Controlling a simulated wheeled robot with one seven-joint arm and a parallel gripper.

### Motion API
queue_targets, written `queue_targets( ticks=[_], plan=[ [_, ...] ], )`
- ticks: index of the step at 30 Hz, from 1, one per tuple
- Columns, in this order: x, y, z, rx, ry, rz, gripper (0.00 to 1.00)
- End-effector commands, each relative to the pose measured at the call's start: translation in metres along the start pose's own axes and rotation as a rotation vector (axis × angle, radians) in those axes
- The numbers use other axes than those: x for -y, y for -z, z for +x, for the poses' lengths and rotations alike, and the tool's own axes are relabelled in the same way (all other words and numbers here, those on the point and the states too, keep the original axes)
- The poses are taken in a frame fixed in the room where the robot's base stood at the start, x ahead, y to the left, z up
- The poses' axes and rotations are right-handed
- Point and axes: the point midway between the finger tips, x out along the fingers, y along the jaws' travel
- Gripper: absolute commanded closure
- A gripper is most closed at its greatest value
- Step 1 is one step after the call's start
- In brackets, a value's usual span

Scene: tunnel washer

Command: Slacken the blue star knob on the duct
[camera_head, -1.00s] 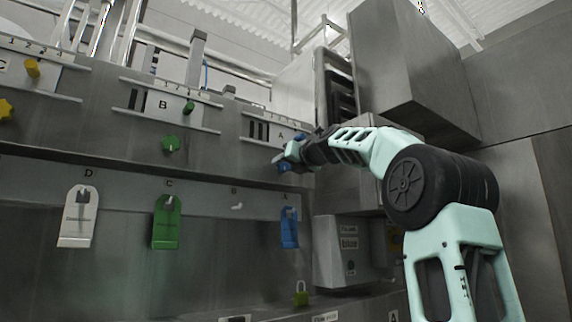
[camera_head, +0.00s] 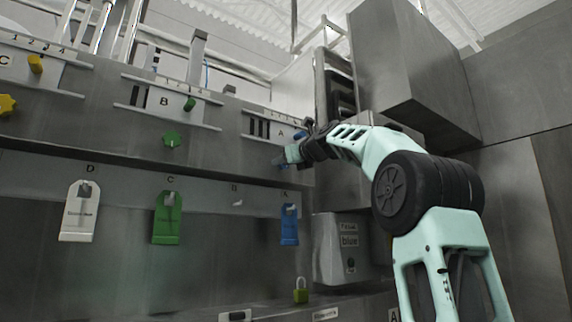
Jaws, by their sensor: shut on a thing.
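The blue star knob (camera_head: 280,163) is on the grey duct below the plate marked A (camera_head: 278,132). It is mostly hidden by my gripper (camera_head: 284,158), and its star outline cannot be made out. My gripper reaches it from the right and is shut on it. A small blue part (camera_head: 300,136) shows at the right of plate A, partly behind my wrist.
Left along the duct are a green star knob (camera_head: 173,140) and a yellow one (camera_head: 7,104). Below hang white (camera_head: 79,222), green (camera_head: 167,228) and blue (camera_head: 289,234) tags. A grey box (camera_head: 341,262) stands lower right. A large metal cabinet (camera_head: 400,60) overhangs my arm.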

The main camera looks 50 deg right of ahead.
Motion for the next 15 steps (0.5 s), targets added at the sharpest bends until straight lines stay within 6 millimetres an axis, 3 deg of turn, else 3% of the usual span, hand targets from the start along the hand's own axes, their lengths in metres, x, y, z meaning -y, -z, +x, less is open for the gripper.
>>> queue_targets(
  ticks=[15],
  plan=[
    [-0.0021, 0.0007, 0.0002, 0.002, 0.000, -0.490, 0.80]
  ],
)
